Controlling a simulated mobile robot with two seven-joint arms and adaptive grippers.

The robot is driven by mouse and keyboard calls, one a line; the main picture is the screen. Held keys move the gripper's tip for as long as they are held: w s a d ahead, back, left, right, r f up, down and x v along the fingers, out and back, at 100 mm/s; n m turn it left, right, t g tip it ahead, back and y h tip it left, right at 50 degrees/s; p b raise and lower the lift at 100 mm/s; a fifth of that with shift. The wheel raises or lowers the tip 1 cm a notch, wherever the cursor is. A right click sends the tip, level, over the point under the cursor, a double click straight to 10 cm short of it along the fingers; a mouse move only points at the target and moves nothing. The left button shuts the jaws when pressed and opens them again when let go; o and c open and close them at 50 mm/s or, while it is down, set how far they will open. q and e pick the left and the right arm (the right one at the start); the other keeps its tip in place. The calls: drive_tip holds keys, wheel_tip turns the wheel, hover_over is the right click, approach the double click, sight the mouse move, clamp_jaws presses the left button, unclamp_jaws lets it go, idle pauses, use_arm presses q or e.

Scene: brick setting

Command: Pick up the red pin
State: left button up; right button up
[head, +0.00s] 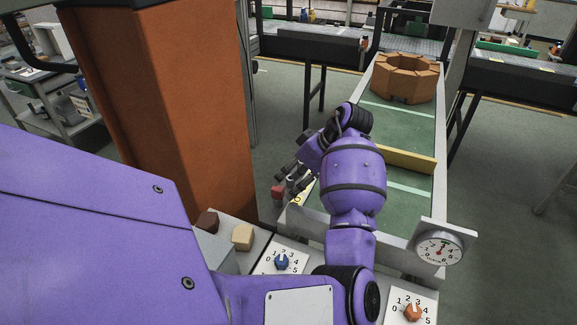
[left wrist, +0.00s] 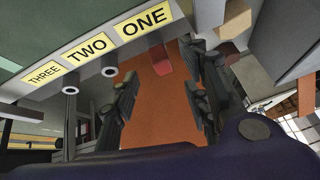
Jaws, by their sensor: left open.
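The red pin (left wrist: 162,62) sticks out below the yellow label ONE (left wrist: 145,24) in the left wrist view. In the head view the red pin (head: 278,192) shows small at the side of the green belt, by my left gripper (head: 288,181). My left gripper (left wrist: 162,90) is open and empty in the left wrist view. Its two fingers stand apart, with the red pin seen in the gap between them, near the tips. Whether they touch it I cannot tell. Grey round pieces show below labels TWO (left wrist: 86,47) and THREE (left wrist: 44,75). My right gripper is not in view.
An orange-brown pillar (head: 195,110) stands left of my left gripper. The belt (head: 400,120) bears a ring of bricks (head: 405,80) and a yellow bar (head: 405,160). A gauge (head: 440,247), a blue knob (head: 282,261), an orange knob (head: 412,312) and two blocks (head: 243,236) are near.

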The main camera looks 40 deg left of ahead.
sight(281, 188)
use_arm(q)
drive_tip(key=shift+s+a+f, duration=0.65)
drive_tip(key=shift+a+f, duration=0.15)
drive_tip(key=shift+f, duration=0.05)
drive_tip(key=x, duration=0.3)
drive_tip(key=shift+w+f, duration=0.3)
drive_tip(key=shift+s+a+f, duration=0.1)
drive_tip(key=shift+f, duration=0.05)
clamp_jaws()
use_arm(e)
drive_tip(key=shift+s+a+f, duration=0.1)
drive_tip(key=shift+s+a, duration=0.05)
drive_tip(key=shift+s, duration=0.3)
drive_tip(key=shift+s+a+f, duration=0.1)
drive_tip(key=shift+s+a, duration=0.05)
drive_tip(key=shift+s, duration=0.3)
